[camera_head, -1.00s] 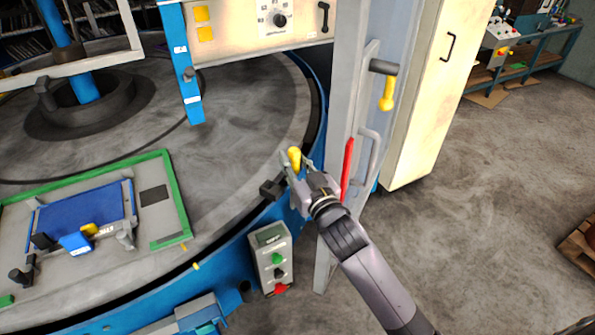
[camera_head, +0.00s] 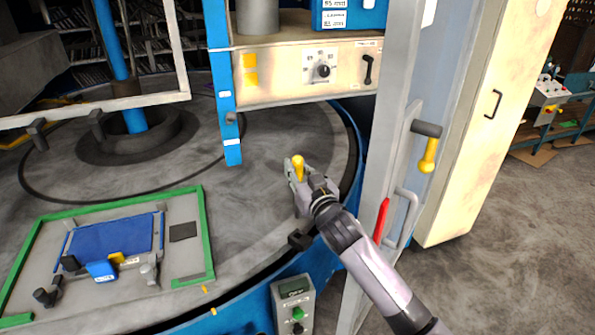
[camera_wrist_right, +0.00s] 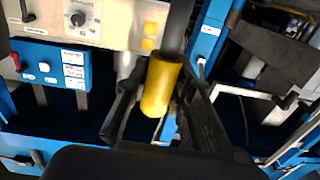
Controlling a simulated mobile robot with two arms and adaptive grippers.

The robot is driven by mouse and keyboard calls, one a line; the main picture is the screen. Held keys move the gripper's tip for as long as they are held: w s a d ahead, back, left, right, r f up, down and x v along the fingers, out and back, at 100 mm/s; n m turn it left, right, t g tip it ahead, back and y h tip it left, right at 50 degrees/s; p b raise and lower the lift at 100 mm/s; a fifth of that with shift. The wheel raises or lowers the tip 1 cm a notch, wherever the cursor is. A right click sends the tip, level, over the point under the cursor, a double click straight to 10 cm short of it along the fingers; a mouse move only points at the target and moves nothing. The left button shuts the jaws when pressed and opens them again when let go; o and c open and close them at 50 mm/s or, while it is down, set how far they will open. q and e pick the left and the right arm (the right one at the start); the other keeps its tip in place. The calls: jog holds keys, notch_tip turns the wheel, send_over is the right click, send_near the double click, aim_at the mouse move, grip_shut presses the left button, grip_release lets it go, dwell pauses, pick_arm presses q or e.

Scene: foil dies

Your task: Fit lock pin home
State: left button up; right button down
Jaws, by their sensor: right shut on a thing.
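My right gripper (camera_head: 301,182) is shut on the yellow grip of a pin (camera_head: 298,166). In the head view it appears over the grey round table, near its right rim. In the right wrist view the yellow grip (camera_wrist_right: 161,85) stands between the dark fingers (camera_wrist_right: 158,112), with a dark shaft running up behind it. A black block (camera_head: 300,240) sits on the table's rim, below the gripper in the picture and apart from it. Whether it has a hole for the pin cannot be told. My left gripper is out of view.
A green-edged plate (camera_head: 195,235) with a blue panel lies on the round table (camera_head: 265,200). A control box (camera_head: 292,305) stands at the rim. A grey door frame (camera_head: 385,130) with a yellow-knobbed handle (camera_head: 428,155) rises at right. A blue post (camera_head: 222,90) hangs behind.

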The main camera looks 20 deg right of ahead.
jog(key=shift+f, duration=0.2)
notch_tip(320, 180, down, 5)
jog(key=b, duration=0.4)
jog(key=shift+f, duration=0.15)
jog(key=shift+p, duration=0.35)
dwell(1.6)
